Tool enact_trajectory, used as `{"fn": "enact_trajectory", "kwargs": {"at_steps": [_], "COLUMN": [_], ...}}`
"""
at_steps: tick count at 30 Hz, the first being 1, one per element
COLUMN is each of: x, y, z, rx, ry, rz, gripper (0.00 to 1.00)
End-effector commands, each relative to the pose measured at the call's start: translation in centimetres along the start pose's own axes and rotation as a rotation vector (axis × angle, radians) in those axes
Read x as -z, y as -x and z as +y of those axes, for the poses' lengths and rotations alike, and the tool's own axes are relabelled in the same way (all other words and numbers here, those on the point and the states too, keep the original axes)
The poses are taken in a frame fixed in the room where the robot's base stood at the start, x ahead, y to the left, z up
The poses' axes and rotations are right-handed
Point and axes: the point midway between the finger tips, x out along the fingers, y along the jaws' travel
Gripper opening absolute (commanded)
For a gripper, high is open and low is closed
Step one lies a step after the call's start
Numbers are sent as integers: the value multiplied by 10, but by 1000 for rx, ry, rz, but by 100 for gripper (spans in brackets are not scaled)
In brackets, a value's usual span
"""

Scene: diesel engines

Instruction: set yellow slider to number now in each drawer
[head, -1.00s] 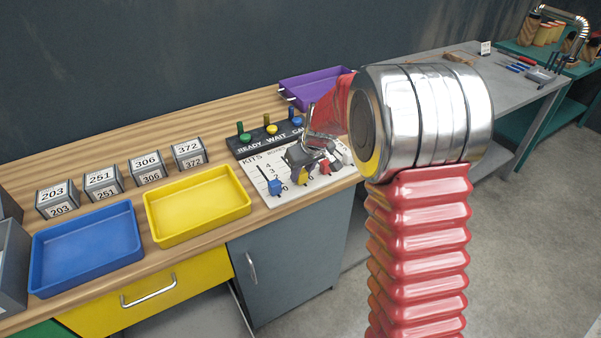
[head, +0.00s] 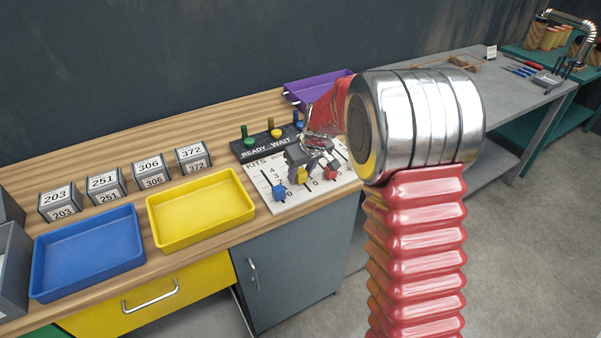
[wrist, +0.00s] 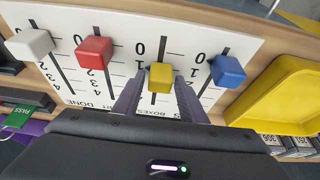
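The yellow slider (wrist: 160,77) sits in its slot on the white KITS board (head: 268,171), in the column marked BOXES, near the mark 1. My gripper (wrist: 159,80) is open, with one dark finger on each side of the yellow knob. Small gaps seem to show between fingers and knob. In the head view my gripper (head: 310,164) is over the board and hides part of it. The yellow drawer (head: 182,287) under the bench is shut; a green drawer (head: 62,331) barely shows at the lower left. Drawer contents are hidden.
A yellow tray (head: 203,238) and a blue tray (head: 88,289) stand left of the board. Numbered boxes (head: 149,170) stand behind them. A button panel (head: 252,152) lies behind the board.

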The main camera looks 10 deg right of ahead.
Motion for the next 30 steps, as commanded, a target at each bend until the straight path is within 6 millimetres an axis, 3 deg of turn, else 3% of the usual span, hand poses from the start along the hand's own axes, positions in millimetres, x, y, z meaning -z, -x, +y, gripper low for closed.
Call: {"fn": "enact_trajectory", "kwargs": {"at_steps": [11,16,30], "x": [0,0,0], "y": [1,11,82], "z": [1,1,2], "rx": [0,0,-2], "ry": [-1,-1,-3], "rz": [0,2,3], "gripper": [45,45,45]}}
